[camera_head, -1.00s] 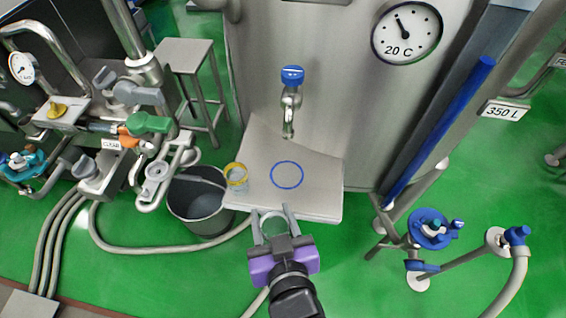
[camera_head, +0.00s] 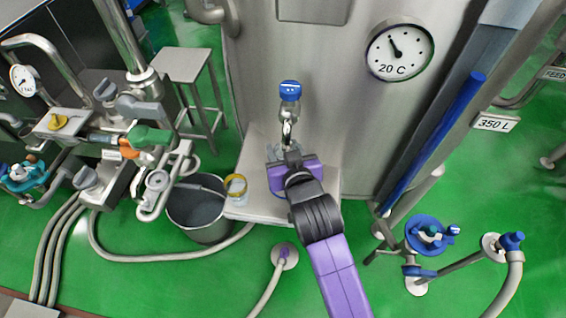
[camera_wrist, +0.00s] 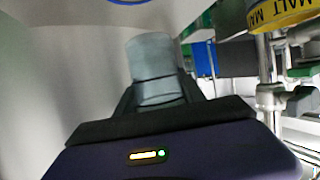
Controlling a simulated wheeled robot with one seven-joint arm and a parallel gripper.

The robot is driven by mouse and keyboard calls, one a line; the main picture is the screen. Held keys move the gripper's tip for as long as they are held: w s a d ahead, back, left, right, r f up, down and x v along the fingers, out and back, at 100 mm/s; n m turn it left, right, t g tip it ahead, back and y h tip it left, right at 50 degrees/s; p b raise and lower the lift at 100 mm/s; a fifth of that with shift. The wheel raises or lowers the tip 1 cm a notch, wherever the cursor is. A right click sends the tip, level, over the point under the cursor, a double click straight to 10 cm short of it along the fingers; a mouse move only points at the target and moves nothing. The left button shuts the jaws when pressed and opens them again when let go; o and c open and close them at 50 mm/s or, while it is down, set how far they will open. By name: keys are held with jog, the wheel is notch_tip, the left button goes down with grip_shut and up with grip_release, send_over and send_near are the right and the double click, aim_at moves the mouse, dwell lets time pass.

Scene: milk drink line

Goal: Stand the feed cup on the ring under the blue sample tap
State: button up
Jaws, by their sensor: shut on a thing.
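My gripper (camera_head: 282,152) is shut on a clear cup, apparently the feed cup, which shows grey and see-through in the wrist view (camera_wrist: 154,68). In the head view my gripper and wrist hide most of it. The gripper is over the steel shelf (camera_head: 262,210), just below and in front of the blue-topped sample tap (camera_head: 290,92). I cannot tell whether the cup touches the shelf.
A cup with a yellow band (camera_head: 236,186) stands at the shelf's left edge; its band reads MALT in the wrist view (camera_wrist: 282,14). A grey bucket (camera_head: 200,214) stands on the floor to the left. The steel tank (camera_head: 340,130) rises behind the shelf.

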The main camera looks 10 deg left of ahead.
jog(key=f, duration=0.6)
jog(key=shift+s+f, duration=0.1)
jog(key=shift+s, duration=0.1)
jog(key=shift+w+f, duration=0.15)
jog(key=shift+f, duration=0.1)
jog(key=shift+f, duration=0.1)
jog(key=o, duration=1.5)
jog(key=shift+c, duration=0.2)
jog(key=v, duration=1.2)
